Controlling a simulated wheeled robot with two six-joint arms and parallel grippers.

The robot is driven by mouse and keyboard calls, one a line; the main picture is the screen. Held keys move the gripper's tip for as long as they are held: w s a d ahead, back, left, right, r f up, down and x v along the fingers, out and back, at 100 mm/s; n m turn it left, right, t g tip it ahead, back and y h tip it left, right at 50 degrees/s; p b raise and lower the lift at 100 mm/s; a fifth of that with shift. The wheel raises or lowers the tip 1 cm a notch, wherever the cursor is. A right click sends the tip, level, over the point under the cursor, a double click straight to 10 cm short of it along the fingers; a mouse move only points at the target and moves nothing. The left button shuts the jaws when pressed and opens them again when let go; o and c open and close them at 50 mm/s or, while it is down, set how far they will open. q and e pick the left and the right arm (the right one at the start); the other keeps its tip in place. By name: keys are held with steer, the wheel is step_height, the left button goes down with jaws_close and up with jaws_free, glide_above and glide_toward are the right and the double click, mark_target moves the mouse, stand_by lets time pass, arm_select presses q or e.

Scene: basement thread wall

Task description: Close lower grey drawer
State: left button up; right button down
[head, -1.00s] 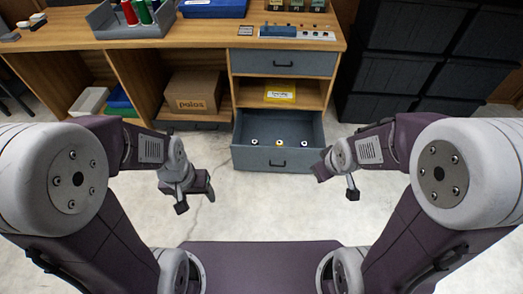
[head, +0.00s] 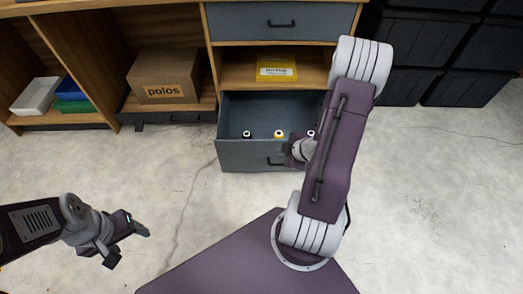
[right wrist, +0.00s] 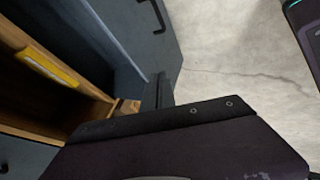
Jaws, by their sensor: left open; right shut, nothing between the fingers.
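The lower grey drawer (head: 240,155) stands open below the yellow-boxed shelf in the head view. Its black handle (head: 275,161) is on the front panel, and small spools (head: 279,134) stand inside. My right gripper (head: 293,153) is shut and empty at the right part of the drawer's front, partly hidden by my own arm. In the right wrist view the gripper's dark finger (right wrist: 158,92) lies beside the drawer's front panel (right wrist: 135,45); I cannot tell whether they touch. My left gripper (head: 128,240) is open and empty over the floor at the lower left.
An upper grey drawer (head: 255,22) is shut. A yellow box (head: 276,68) sits on the shelf between the drawers. A cardboard box (head: 165,82) stands in the left compartment. Black bins (head: 465,88) stand at the right. The floor before the drawer is clear.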

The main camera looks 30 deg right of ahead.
steer(key=b, duration=0.8)
glide_toward(264, 146)
steer(key=x, duration=0.4)
steer(key=shift+w+f, duration=0.1)
steer(key=shift+f, duration=0.35)
steer(key=shift+w, duration=0.1)
